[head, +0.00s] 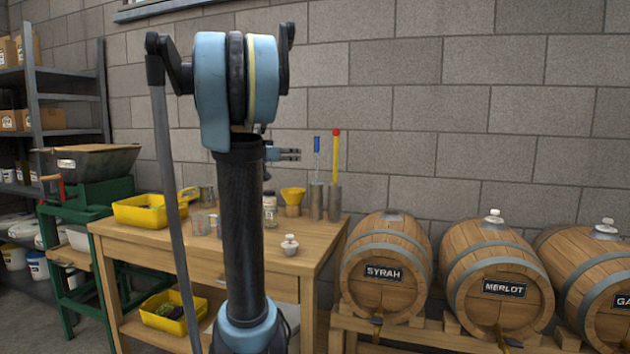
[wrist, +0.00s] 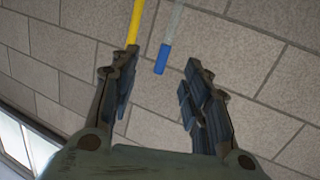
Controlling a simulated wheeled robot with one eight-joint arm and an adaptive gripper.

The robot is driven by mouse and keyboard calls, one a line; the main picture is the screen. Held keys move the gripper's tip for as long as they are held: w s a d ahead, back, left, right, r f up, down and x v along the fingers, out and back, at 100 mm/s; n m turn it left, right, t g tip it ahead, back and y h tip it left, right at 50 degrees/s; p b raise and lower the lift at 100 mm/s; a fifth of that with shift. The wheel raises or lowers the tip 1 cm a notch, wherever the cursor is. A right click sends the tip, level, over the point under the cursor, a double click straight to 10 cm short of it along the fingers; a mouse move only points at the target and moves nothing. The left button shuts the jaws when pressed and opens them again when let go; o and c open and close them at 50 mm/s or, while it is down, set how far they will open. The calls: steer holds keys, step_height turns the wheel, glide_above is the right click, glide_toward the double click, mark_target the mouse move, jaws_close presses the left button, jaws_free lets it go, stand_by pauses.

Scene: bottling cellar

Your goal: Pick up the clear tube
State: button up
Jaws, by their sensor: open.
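The clear tube (head: 317,168) has a blue top end and stands upright in a grey metal cylinder (head: 316,202) at the back right of the wooden table. In the wrist view the tube (wrist: 176,20) enters from the top edge, with its blue end in line with the gap between my fingers. My gripper (head: 290,154) is open and empty, left of the tube at about the height of its blue end. Its two fingers (wrist: 155,82) are spread apart in the wrist view. I cannot tell the exact distance to the tube.
A yellow rod (head: 336,155) with a red top stands in a second cylinder (head: 334,203), close right of the tube. A yellow funnel (head: 292,196), a jar (head: 270,208) and a white-topped stopper (head: 289,245) are nearby on the table (head: 310,262). Barrels (head: 388,265) stand to the right.

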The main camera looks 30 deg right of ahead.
steer(key=w+d+r+h, duration=0.1)
steer(key=w+d+r, duration=0.1)
steer(key=w+r, duration=0.1)
glide_toward(317, 144)
steer(key=w+x, duration=0.1)
steer(key=x, duration=0.4)
steer(key=shift+m+t, duration=0.3)
steer(key=shift+x, duration=2.9)
steer(key=shift+s, duration=0.1)
steer(key=shift+c, duration=0.3)
jaws_close()
